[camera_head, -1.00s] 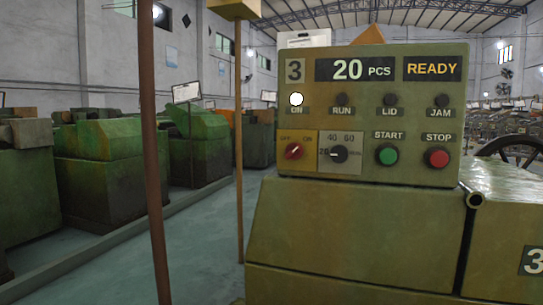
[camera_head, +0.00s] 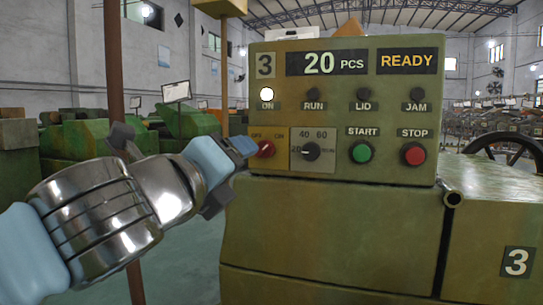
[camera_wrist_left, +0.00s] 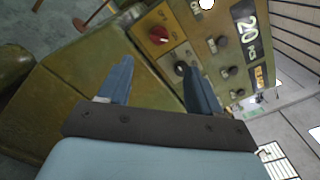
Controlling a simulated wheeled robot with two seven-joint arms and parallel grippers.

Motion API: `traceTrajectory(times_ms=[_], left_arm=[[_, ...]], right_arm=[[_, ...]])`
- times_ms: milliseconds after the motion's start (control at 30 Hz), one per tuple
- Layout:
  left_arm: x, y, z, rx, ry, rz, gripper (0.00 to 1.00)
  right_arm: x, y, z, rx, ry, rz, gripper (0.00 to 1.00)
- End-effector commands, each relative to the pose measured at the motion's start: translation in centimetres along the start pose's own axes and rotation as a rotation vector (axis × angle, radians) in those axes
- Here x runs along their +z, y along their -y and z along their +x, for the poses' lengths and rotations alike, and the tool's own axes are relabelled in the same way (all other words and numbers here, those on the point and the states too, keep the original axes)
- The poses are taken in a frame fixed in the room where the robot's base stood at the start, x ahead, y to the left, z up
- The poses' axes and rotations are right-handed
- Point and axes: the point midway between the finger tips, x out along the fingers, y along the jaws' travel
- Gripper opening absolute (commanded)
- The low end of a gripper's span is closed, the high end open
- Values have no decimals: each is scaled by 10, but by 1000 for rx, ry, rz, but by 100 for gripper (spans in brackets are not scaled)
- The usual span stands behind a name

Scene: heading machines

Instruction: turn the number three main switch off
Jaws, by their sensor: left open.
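The number 3 panel (camera_head: 345,110) stands upright on a green machine. Its red main switch knob (camera_head: 265,149) sits at the lower left under the labels OFF and ON. The white lamp (camera_head: 266,94) marked ON is lit. My left gripper (camera_head: 243,147) comes in from the left, with its blue fingertips just left of the knob; contact cannot be told. In the left wrist view the gripper (camera_wrist_left: 157,66) is open and empty, and the red knob (camera_wrist_left: 158,35) shows beyond the gap between the fingers. My right gripper is not in view.
A speed dial (camera_head: 310,151), a green START button (camera_head: 361,151) and a red STOP button (camera_head: 413,154) lie to the right of the switch. A brown post (camera_head: 114,60) stands left of the panel. Other green machines stand behind at left.

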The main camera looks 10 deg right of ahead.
Motion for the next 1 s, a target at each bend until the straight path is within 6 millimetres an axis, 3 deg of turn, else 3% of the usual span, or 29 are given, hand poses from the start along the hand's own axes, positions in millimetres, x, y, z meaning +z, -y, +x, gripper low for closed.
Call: traceTrajectory(times_ms=[500, 700, 1000], left_arm=[[-2, 1, 109, 4, -5, -2, 64], [-2, 0, 129, 2, -4, -3, 64], [-3, -1, 131, 1, -5, -4, 64]], right_arm=[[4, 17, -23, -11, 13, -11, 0], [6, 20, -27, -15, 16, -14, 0], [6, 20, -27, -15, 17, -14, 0]])
